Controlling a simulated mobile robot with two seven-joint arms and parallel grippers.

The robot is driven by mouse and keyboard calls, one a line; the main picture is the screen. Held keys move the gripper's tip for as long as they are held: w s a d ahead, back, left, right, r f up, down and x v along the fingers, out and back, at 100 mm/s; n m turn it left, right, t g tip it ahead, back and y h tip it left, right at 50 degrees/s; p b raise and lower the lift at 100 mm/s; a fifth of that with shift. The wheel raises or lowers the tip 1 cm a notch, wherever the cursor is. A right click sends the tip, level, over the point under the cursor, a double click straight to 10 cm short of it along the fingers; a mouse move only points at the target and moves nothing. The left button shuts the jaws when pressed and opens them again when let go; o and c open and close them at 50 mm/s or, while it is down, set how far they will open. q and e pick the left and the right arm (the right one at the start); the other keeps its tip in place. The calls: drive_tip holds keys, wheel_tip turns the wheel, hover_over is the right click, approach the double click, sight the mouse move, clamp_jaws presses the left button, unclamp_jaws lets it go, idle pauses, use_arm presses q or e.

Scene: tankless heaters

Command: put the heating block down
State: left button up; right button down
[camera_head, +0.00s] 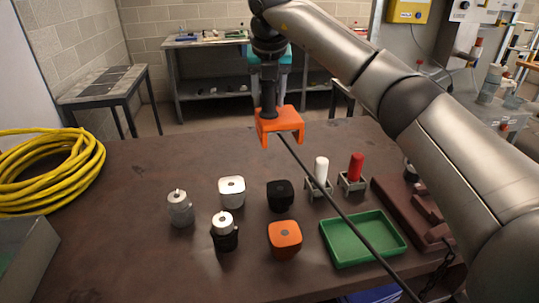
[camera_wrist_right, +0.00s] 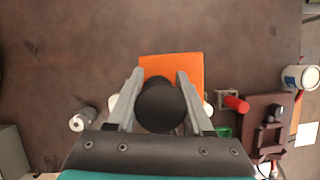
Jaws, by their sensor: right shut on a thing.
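The heating block, an orange U-shaped piece (camera_head: 280,122) with a black upright handle (camera_head: 269,98), hangs above the far part of the brown table. My right gripper (camera_head: 269,70) is shut on its handle. In the right wrist view the fingers of the right gripper (camera_wrist_right: 160,76) flank the round black handle top (camera_wrist_right: 160,105), and the orange block (camera_wrist_right: 172,65) shows below it. The block looks upright and clear of the table. My left gripper is not in view.
On the table (camera_head: 110,235) stand an orange block (camera_head: 285,239), a white one (camera_head: 231,190), a black one (camera_head: 280,195) and metal canisters (camera_head: 180,208). A green tray (camera_head: 362,238), white and red handled tools (camera_head: 356,167) and a yellow hose coil (camera_head: 50,170) flank them.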

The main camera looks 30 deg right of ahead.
wheel_tip(320, 180, down, 13)
drive_tip(key=shift+w+f+b, duration=0.1)
drive_tip(key=shift+f+b, duration=0.05)
drive_tip(key=shift+b, duration=0.75)
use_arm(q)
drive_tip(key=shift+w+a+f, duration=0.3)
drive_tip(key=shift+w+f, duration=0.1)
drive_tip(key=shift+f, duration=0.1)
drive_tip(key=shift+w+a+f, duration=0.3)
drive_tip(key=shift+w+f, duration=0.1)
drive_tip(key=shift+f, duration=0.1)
use_arm(e)
drive_tip(key=shift+f, duration=0.1)
drive_tip(key=shift+c, duration=1.5)
unclamp_jaws()
